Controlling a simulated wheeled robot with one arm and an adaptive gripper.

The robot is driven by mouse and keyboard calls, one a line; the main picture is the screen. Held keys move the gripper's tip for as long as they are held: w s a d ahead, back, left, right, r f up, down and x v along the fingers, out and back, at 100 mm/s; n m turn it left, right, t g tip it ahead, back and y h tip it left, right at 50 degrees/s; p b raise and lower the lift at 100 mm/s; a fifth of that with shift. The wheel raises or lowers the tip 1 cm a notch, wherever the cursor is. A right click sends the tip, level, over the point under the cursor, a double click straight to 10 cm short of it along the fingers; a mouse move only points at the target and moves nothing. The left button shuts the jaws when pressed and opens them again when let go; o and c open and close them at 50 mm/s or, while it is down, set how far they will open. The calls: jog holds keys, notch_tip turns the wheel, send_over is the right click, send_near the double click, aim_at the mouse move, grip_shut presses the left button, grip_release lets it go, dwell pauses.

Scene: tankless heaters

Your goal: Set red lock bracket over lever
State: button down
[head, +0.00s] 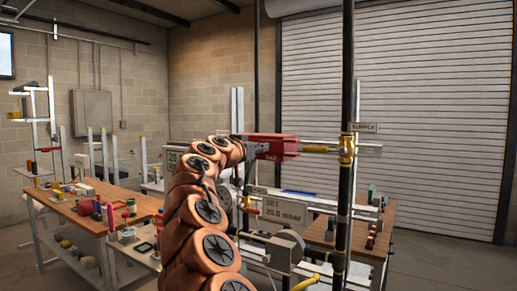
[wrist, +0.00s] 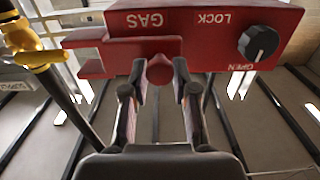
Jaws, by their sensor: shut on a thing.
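The red lock bracket (head: 272,148) is held level in the air in the head view. In the wrist view the bracket (wrist: 200,38) appears upside down, with GAS, LOCK and OPEN lettering, a black knob and a forked left end. My gripper (wrist: 160,82) is shut on a red stub under the bracket. The yellow lever (head: 318,149) points left from the brass valve (head: 347,148) on the dark vertical pipe, close to the bracket's right end. In the wrist view the yellow lever (wrist: 42,57) lies just left of the prongs, apparently apart from them.
A SUPPLY label (head: 363,128) is beside the pipe. A sign reading 20.0 mbar (head: 285,211) stands below the bracket. A wooden workbench (head: 75,208) with tools is at left, and another bench (head: 378,238) is at right. A roller door (head: 430,100) closes the back.

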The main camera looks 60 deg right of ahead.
aim_at(276, 146)
jog(key=shift+a+f+b, duration=0.1)
jog(key=shift+b, duration=0.55)
jog(key=shift+s+r+b, duration=0.2)
jog(key=shift+s+b, duration=0.9)
jog(key=shift+b, duration=0.55)
jog(key=shift+s+r+b, duration=0.15)
jog(key=shift+s+b, duration=0.9)
jog(key=shift+b, duration=0.55)
jog(key=c, duration=1.2)
grip_release()
jog(key=shift+o, duration=1.4)
jog(key=shift+f, duration=0.2)
